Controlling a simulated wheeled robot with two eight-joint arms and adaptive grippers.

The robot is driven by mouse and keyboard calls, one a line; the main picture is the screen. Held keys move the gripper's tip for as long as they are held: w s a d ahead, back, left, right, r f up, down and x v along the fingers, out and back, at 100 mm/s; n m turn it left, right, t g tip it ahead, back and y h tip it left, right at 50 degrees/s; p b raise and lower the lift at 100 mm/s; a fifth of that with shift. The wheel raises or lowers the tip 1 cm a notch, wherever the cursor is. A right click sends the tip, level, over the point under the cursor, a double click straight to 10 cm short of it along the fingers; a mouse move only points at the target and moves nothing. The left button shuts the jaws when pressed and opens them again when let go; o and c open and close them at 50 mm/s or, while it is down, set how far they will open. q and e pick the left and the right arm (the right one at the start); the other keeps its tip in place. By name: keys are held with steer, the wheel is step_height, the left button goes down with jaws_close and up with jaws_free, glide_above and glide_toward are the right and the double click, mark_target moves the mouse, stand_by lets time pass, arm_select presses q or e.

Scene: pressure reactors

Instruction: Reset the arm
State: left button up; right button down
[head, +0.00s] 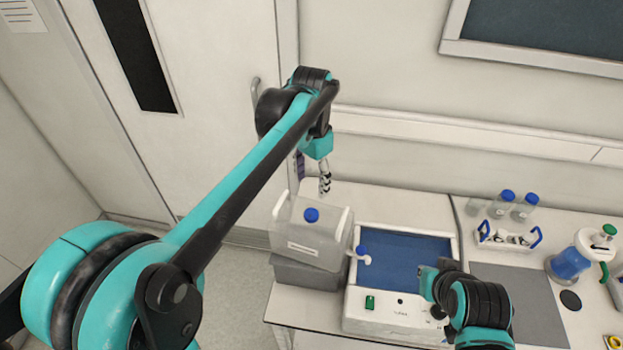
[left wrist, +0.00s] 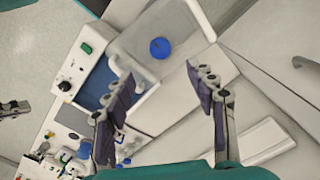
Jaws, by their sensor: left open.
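My left arm reaches across the head view from the lower left. Its left gripper (head: 325,180) points down, just above and behind the clear plastic container with a blue cap (head: 318,245). In the left wrist view the left gripper (left wrist: 165,80) has its two dark fingers spread wide with nothing between them. The container (left wrist: 185,25) with its round blue cap lies beyond the fingertips, apart from them. My right arm (head: 475,305) shows at the lower right of the head view, over the front of the blue-topped device; its jaws are not clear.
The white device with a blue basin (head: 405,252) stands right of the container. A caddy (head: 505,238), several blue-capped bottles (head: 502,205) and a wash bottle (head: 580,255) stand further right on the bench. A wall and door are close behind the left arm.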

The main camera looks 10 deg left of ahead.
stand_by(0.3)
arm_select(q)
steer(key=s+a+f+n+t+b, duration=0.3)
steer(key=s+f+b, duration=0.4)
steer(key=f, duration=0.3)
steer(key=s+a+f+n+t+b, duration=0.4)
steer(key=s+f+b, duration=0.3)
steer(key=s+f, duration=0.2)
step_height(320, 180, down, 2)
steer(key=shift+a+f, duration=0.1)
steer(key=shift+a, duration=0.35)
